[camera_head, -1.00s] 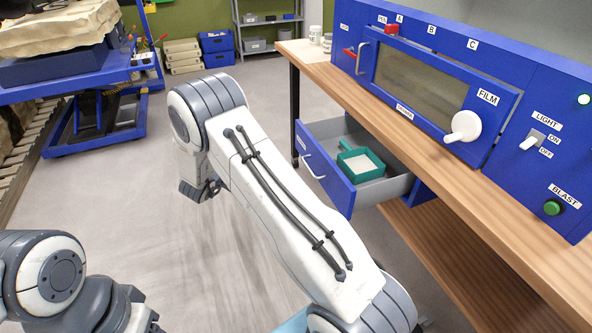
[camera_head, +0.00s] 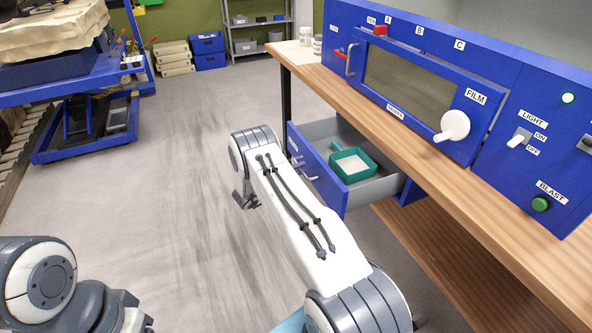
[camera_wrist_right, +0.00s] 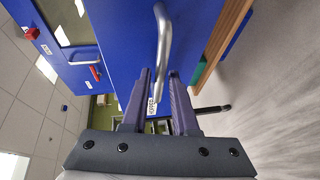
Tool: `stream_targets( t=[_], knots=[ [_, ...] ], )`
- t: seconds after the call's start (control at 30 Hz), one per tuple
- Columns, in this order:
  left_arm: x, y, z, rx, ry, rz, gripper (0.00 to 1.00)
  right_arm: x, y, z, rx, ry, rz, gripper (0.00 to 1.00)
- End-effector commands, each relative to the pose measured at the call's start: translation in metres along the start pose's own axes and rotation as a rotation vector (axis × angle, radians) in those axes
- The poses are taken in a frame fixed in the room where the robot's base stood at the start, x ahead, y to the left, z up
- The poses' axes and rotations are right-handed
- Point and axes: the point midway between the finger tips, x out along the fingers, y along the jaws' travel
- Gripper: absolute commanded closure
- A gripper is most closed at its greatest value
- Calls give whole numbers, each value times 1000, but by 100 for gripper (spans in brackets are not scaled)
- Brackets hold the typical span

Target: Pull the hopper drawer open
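The blue hopper drawer (camera_head: 318,178) stands open below the bench in the head view, showing its grey inside. A green scoop-like tray (camera_head: 353,165) with pale material lies in it. The silver drawer handle (camera_head: 306,172) is on the drawer front and shows large in the right wrist view (camera_wrist_right: 163,45). My right gripper (camera_head: 246,202) is left of the drawer front. In the wrist view its two fingers (camera_wrist_right: 160,76) are apart, with the handle's lower part appearing in line with the gap; I see no grip on it. My left arm shows at lower left, its fingers out of view.
The wooden bench (camera_head: 415,145) carries a blue cabinet with a FILM knob (camera_head: 453,126), LIGHT switch and green BLAST button (camera_head: 540,204). A blue lift cart (camera_head: 85,120) stands at left. The floor between cart and drawer is clear.

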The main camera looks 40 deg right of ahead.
Motion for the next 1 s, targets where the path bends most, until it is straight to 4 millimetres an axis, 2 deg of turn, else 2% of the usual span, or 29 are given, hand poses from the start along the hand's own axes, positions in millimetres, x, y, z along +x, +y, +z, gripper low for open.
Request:
stream_targets(
  t=[0.13, 0.4, 0.47, 0.5, 1.0],
  knots=[
    [-1, 0, 0, 0, 0, 0, 45, 9, 0, 1, 0, -1, 0, 73],
    [-1, 0, 0, 0, 0, 0, 45, 10, 0, 0, 0, 0, 0, 73],
    [-1, 0, 0, 0, 0, 0, 45, 10, 0, 0, 0, 1, 0, 96],
    [-1, 0, 0, 0, 0, 0, 45, 10, 0, 0, 0, 1, 0, 100],
    [-1, 0, 0, 0, 0, 0, 45, 10, 0, 0, -1, 2, -1, 100]
  ],
)
